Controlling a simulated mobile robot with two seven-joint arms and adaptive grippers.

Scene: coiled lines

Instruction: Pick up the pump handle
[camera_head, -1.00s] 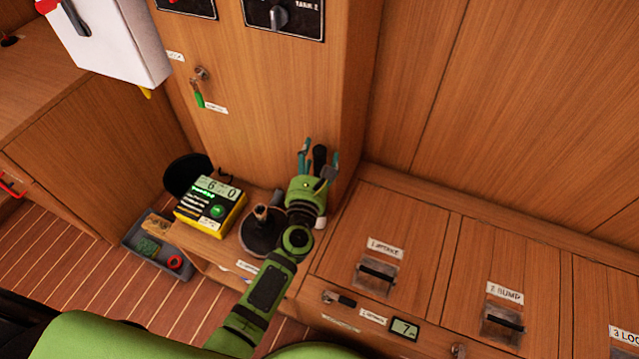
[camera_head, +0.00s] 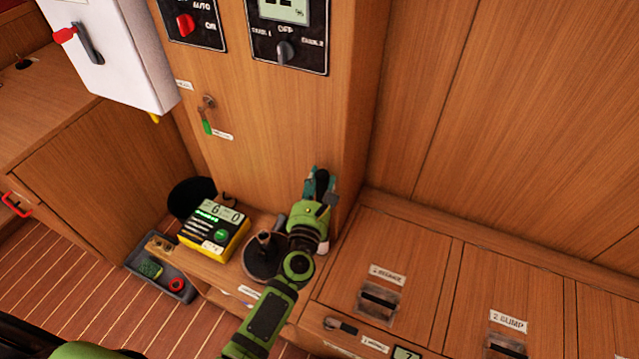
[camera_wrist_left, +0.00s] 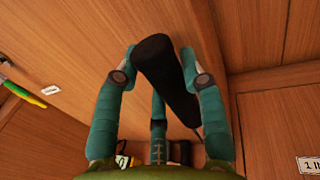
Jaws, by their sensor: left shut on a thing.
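The pump handle shows in the left wrist view as a thick black bar (camera_wrist_left: 165,78) with a rounded end. It stands between the teal fingers of my left gripper (camera_wrist_left: 162,82), which are closed around it. In the head view my left gripper (camera_head: 319,185) is up against the wooden cabinet column, and the dark handle between its fingers is mostly hidden. The lower end of the handle is hard to make out. My right gripper is not in view.
A round black base with a brown post (camera_head: 263,258) stands just left of my left wrist. A yellow and black meter (camera_head: 214,232) sits further left on the ledge. A grey tray (camera_head: 162,275) lies below. Labelled locker lids (camera_head: 420,250) lie to the right.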

